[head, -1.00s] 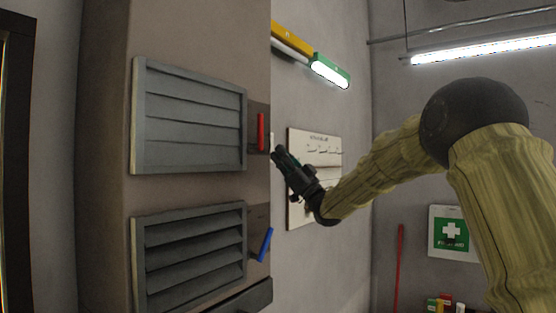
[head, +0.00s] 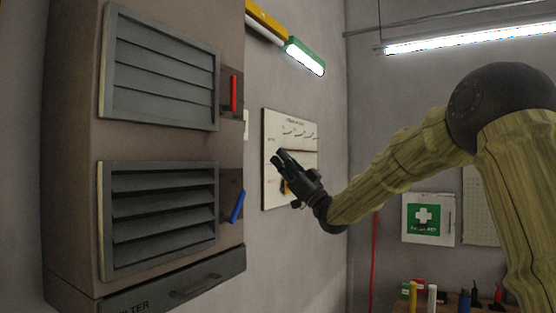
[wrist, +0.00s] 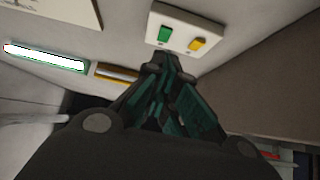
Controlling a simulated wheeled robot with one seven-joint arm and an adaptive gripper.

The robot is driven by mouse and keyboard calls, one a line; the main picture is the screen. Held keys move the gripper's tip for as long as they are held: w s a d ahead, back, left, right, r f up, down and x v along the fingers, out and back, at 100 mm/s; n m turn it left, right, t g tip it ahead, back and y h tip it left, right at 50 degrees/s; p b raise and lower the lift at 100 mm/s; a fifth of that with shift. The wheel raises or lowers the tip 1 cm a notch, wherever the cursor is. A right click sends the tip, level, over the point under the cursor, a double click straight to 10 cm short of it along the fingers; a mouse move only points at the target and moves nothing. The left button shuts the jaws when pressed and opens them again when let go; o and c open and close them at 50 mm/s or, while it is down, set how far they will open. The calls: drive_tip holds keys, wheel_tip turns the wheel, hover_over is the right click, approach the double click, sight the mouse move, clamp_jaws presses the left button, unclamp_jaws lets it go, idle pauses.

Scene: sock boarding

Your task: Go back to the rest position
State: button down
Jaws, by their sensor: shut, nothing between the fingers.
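My gripper (head: 279,157) is shut and empty, raised in the air to the right of the brown cabinet (head: 70,180) in the head view. It is in front of the white board (head: 306,138) on the wall and covers part of it. In the wrist view the dark gripper (wrist: 163,70) points toward a white switch plate (wrist: 188,32) with a green button and a yellow button. I cannot tell the gap between them, but no contact shows.
The cabinet has two louvred vents, with a red lever (head: 233,93) upright and a blue lever (head: 237,207) tilted. A drawer handle (head: 195,287) sticks out below. A first-aid box (head: 428,218) hangs at the right, above a bench with bottles. Open air surrounds my arm.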

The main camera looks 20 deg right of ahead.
drive_tip(key=shift+s, duration=0.1)
idle(0.3)
drive_tip(key=w+a+f+m+h, duration=0.1)
drive_tip(key=w+f+m+h, duration=0.2)
drive_tip(key=f, duration=0.7)
drive_tip(key=w+a+f+m+h, duration=0.2)
drive_tip(key=f+h, duration=0.2)
drive_tip(key=f, duration=0.5)
drive_tip(key=s+a+f+m+g+h, duration=0.1)
drive_tip(key=s+f+g+h, duration=0.15)
drive_tip(key=f, duration=1.35)
drive_tip(key=s+a+f+m+g+h+b, duration=0.15)
drive_tip(key=s+f, duration=0.25)
drive_tip(key=f, duration=1.1)
drive_tip(key=s+a+f+m+g+h, duration=0.1)
drive_tip(key=s+a+f+g+h, duration=0.2)
drive_tip(key=f, duration=1.3)
drive_tip(key=s+f+g+h, duration=0.2)
drive_tip(key=s+f+g, duration=0.5)
drive_tip(key=s+f, duration=1.7)
drive_tip(key=s+f+g, duration=0.3)
drive_tip(key=s, duration=1.1)
drive_tip(key=s+a+f+g+b, duration=0.1)
drive_tip(key=s+f+g, duration=0.2)
drive_tip(key=s, duration=1.1)
drive_tip(key=shift+s+g+h, duration=0.15)
drive_tip(key=shift+g+h, duration=0.15)
drive_tip(key=shift+h, duration=0.1)
